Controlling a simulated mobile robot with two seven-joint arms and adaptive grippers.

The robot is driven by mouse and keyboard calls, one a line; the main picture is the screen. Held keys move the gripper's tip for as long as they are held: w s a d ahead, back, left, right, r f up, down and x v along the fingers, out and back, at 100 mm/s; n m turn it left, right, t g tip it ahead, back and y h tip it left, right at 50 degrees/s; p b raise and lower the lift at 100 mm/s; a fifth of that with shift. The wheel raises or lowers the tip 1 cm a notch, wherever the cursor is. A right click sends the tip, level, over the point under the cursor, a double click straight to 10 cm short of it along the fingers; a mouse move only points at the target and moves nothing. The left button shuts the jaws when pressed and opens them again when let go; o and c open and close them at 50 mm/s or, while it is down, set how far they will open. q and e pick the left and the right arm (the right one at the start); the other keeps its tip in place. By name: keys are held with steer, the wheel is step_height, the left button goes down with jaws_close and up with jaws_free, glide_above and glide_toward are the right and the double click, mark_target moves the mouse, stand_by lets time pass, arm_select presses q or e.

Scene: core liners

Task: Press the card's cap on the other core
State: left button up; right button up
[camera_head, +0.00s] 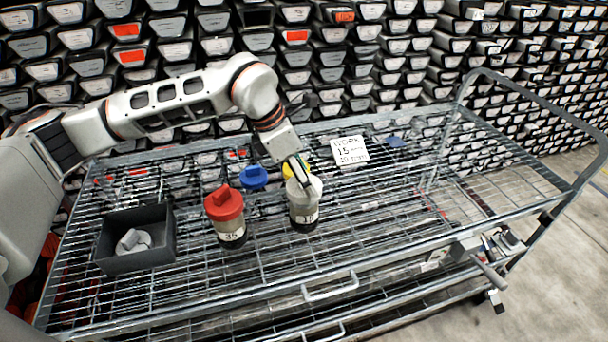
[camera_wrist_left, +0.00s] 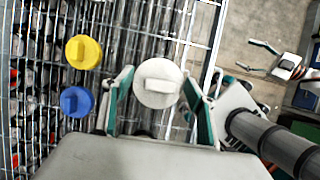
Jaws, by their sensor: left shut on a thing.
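A white card (camera_head: 350,150) with "WORK" and two smaller lines lies toward the back of the wire rack; the lines are too small to read surely. One core (camera_head: 303,216) stands upright at the rack's middle with a white cap (camera_head: 314,187) at its top. My left gripper (camera_head: 304,181) comes down from above and is shut on this cap. In the left wrist view the white cap (camera_wrist_left: 158,83) sits between the fingers. Whether it is fully seated cannot be told. A second core (camera_head: 231,234) stands to the left with a red cap (camera_head: 224,203) on it.
A blue cap (camera_head: 253,177) and a yellow cap (camera_head: 290,169) lie behind the cores. A dark grey bin (camera_head: 157,256) at the left holds a pale piece (camera_head: 133,241). Another small blue object (camera_head: 396,142) lies at the back right. The rack's right side is mostly clear.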

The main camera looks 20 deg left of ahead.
arm_select(q)
steer(key=o, duration=1.1)
steer(key=shift+c, duration=0.2)
steer(key=o, duration=0.5)
steer(key=shift+c, duration=0.2)
steer(key=shift+r+p, duration=1.25)
steer(key=shift+r, duration=0.75)
steer(key=shift+r+p, duration=0.8)
steer(key=shift+r, duration=0.75)
